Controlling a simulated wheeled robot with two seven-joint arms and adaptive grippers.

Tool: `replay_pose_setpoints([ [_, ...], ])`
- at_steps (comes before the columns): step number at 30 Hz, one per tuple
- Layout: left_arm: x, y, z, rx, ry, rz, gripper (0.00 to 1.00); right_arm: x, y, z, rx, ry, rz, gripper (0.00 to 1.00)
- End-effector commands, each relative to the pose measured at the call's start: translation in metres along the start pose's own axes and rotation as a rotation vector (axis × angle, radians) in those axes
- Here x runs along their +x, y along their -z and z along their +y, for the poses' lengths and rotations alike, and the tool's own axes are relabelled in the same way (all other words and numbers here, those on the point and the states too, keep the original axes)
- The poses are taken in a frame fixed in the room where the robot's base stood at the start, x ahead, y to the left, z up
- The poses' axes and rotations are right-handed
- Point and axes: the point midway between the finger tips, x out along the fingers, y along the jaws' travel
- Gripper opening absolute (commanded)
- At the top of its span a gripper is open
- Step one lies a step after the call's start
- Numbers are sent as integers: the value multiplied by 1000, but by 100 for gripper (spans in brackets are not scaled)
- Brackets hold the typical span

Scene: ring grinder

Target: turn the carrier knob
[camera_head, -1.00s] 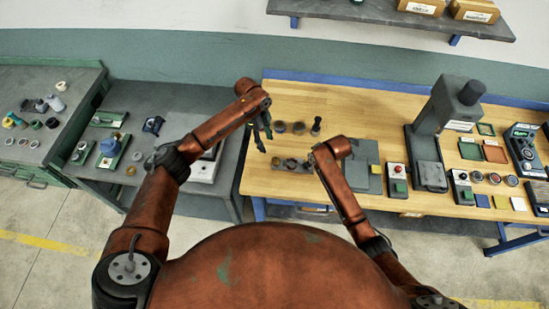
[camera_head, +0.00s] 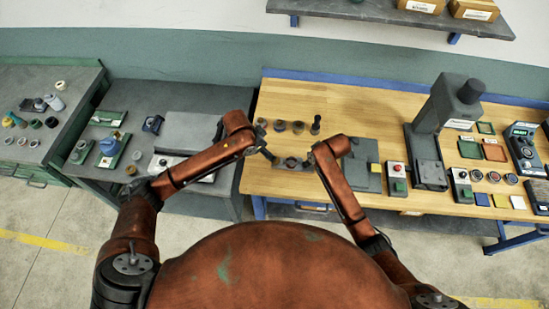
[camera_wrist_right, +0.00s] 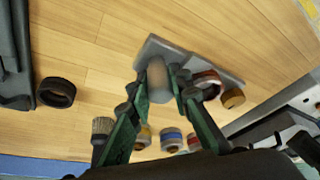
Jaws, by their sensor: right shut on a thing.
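A grey plate (camera_head: 280,163) lies on the wooden table, with round parts on it. In the right wrist view this plate (camera_wrist_right: 225,82) carries an upright grey cylinder (camera_wrist_right: 157,78), a dark-and-red ring (camera_wrist_right: 208,82) and a brown round part (camera_wrist_right: 233,98). The cylinder may be the carrier knob; I see no marking on it. My right gripper (camera_wrist_right: 158,90) is shut on the cylinder, one green finger on each side.
Several small round parts (camera_head: 297,127) and a brush (camera_head: 315,125) stand in a row behind the plate. A dark ring (camera_wrist_right: 55,92) lies apart. A grey press (camera_head: 428,150) and a red-green button box (camera_head: 397,178) stand to the right.

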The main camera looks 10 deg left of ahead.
Motion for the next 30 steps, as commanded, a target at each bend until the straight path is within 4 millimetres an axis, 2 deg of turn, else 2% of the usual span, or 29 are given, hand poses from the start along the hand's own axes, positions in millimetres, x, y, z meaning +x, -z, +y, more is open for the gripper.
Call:
replay_pose_setpoints([
  [9, 64, 0, 1, -1, -3, -3, 45, 0, 0, 0, 0, 0, 0, 0],
  [15, 89, 0, 1, 1, -3, -1, 45, 0, 0, 0, 0, 0, 0, 0],
  [21, 98, 0, 1, 2, -2, -1, 45, 0, 0, 0, 0, 0, 0, 0],
  [28, 98, 0, 1, 2, -2, -1, 45, 0, 0, 0, 0, 0, 0, 0],
  [30, 98, 0, 1, 2, -2, -1, 40, 0, 0, 0, 0, 0, 0, 0],
])
